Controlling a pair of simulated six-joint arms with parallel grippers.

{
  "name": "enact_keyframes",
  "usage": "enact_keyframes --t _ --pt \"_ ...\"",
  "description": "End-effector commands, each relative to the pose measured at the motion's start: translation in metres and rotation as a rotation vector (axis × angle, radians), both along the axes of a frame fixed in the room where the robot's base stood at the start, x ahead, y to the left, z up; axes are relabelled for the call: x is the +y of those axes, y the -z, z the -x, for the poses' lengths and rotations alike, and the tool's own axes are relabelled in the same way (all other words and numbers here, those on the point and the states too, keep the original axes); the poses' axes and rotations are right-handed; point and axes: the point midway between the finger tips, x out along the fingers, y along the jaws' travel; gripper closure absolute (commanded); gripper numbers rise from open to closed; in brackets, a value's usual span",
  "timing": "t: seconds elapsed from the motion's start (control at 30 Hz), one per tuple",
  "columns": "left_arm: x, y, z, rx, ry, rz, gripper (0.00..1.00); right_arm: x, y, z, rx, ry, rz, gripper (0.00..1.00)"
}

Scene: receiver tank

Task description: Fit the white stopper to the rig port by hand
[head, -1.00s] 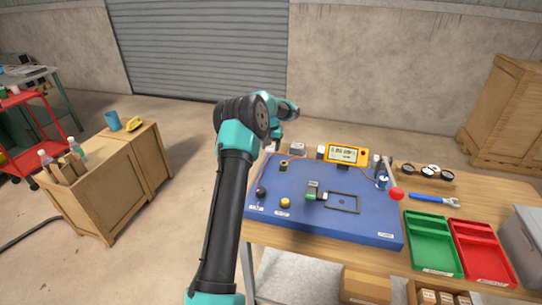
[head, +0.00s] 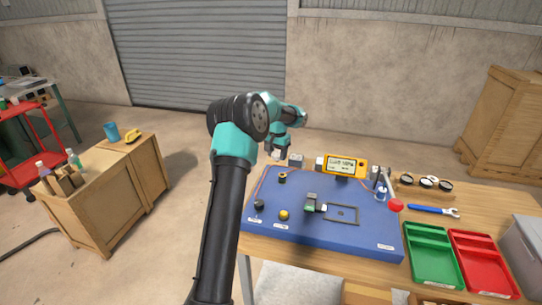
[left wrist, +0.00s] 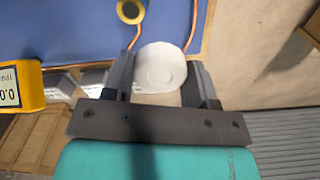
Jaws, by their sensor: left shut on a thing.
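My left gripper (head: 275,154) is above the back left edge of the blue rig board (head: 345,232). In the left wrist view its fingers (left wrist: 160,85) are shut on the round white stopper (left wrist: 160,66), whose flat face shows between them. A yellow ring with a dark opening (left wrist: 131,11), which looks like a port, lies on the board apart from the stopper. It also shows in the head view (head: 282,178), below and to the right of the gripper. The stopper's far side is hidden. My right gripper is in no view.
White blocks (head: 296,160) and a yellow meter (head: 344,166) stand along the board's back edge. A copper line (left wrist: 137,37) runs to the ring. A black knob (head: 259,204), a yellow button (head: 284,215) and a red ball (head: 396,205) stand farther off. Green (head: 434,261) and red trays (head: 483,262) lie right.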

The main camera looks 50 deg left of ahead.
Motion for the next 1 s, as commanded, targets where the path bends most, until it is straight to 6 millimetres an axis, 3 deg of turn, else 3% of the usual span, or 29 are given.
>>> enact_keyframes --t 0.1,0.27,0.73,1.0 --pt "-0.025 -0.011 0.004 -0.001 0.13 0.0 1.0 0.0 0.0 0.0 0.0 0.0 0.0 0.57" --pt "-0.041 -0.016 0.008 -0.001 0.225 -0.001 1.0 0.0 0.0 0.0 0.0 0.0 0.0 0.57" --pt "-0.042 -0.013 0.008 -0.001 0.231 -0.001 1.0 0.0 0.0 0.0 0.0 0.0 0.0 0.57" --pt "-0.042 0.005 0.009 0.001 0.231 0.0 1.0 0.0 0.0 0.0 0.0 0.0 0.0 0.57"
